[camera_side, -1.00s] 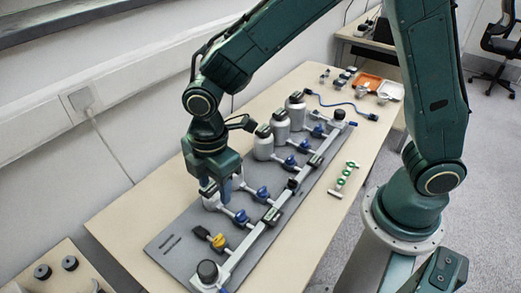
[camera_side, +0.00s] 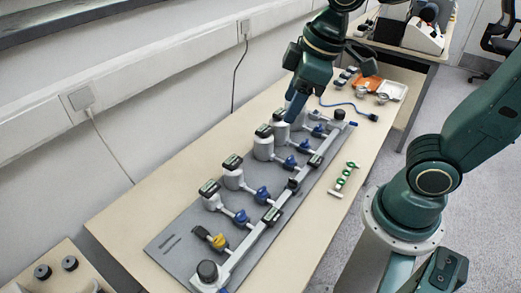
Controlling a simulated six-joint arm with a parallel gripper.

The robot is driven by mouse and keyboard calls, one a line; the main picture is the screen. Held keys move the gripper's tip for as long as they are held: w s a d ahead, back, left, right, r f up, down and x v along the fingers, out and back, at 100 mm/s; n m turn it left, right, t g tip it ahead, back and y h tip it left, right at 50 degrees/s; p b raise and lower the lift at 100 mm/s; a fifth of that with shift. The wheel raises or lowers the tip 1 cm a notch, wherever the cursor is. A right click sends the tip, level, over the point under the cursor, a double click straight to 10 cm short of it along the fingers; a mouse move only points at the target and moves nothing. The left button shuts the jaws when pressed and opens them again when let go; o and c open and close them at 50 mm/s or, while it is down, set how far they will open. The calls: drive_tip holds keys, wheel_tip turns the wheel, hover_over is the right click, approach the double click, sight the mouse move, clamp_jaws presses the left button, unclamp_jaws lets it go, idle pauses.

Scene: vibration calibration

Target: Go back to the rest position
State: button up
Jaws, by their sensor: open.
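My gripper (camera_side: 292,108) is open, with its fingertips pointing down over the far part of the grey panel (camera_side: 176,258). It is empty as far as I can see. It appears above or in front of the far white gauges and partly hides them; I cannot tell the exact height. Nearer white gauges with dark displays (camera_side: 232,174) stand upright along the panel's left side. Several blue valves (camera_side: 262,195) and one yellow valve (camera_side: 219,242) sit on branches of the long grey pipe (camera_side: 255,236).
The panel lies on a pale table (camera_side: 120,224). A green-and-white fitting (camera_side: 345,179) lies right of it. At the far end are an orange tray (camera_side: 367,84), a white tray (camera_side: 393,90) and a blue cable (camera_side: 343,105). A wall (camera_side: 150,95) borders the left.

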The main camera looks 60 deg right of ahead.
drive_tip(key=s+d+r+m+t, duration=0.1)
drive_tip(key=s+d+r+m, duration=0.1)
drive_tip(key=s+d+m, duration=0.3)
drive_tip(key=shift+s+m+t+h, duration=0.4)
drive_tip(key=shift+s+m, duration=0.1)
drive_tip(key=shift+s, duration=1.15)
